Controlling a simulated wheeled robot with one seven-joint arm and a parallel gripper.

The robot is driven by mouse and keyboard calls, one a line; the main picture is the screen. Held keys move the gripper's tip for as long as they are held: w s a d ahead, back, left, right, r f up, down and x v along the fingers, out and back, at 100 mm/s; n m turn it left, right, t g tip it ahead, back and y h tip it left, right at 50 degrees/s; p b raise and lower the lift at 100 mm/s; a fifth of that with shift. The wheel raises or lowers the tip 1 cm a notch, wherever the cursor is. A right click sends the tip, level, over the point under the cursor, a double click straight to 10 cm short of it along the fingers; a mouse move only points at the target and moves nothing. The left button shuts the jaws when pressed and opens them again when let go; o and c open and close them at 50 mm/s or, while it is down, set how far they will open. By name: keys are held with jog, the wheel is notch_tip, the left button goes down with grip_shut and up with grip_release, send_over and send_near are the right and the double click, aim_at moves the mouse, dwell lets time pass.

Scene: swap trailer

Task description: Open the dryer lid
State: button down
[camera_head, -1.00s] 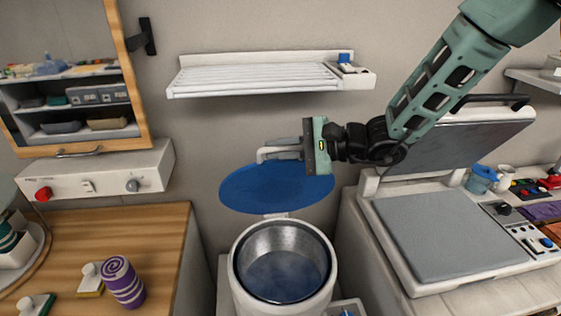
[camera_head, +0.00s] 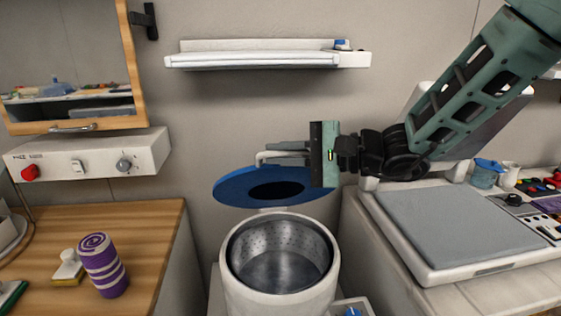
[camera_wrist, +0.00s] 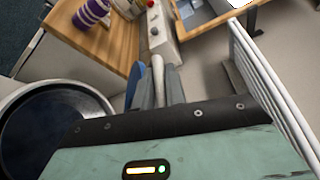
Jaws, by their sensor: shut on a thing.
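The dryer is a white round tub with a perforated metal drum (camera_head: 281,247), its top uncovered. Its blue lid (camera_head: 230,187) stands raised above and behind the tub opening, tilted, with a dark round area in its middle. A white handle (camera_head: 262,157) shows at the lid's upper edge. My gripper (camera_head: 287,148) reaches in from the right with its fingers pointing left and is shut on the lid handle, whose grip is partly hidden. In the wrist view, the fingers (camera_wrist: 160,86) lie beside the blue lid edge (camera_wrist: 131,83), with the dark drum (camera_wrist: 40,135) at left.
A wooden counter (camera_head: 150,240) with a purple striped cup (camera_head: 103,264) stands at left. A white wall rack (camera_head: 255,60) hangs above the lid. A press with a grey pad (camera_head: 455,225) stands at right, close under my arm.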

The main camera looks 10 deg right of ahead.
jog(key=shift+s+f, duration=0.1)
jog(key=shift+f, duration=0.05)
jog(key=c, duration=1.5)
grip_release()
jog(key=shift+o, duration=0.2)
jog(key=b+v, duration=0.2)
jog(key=v, duration=1.5)
jog(key=shift+d, duration=0.25)
jog(key=shift+s, duration=0.15)
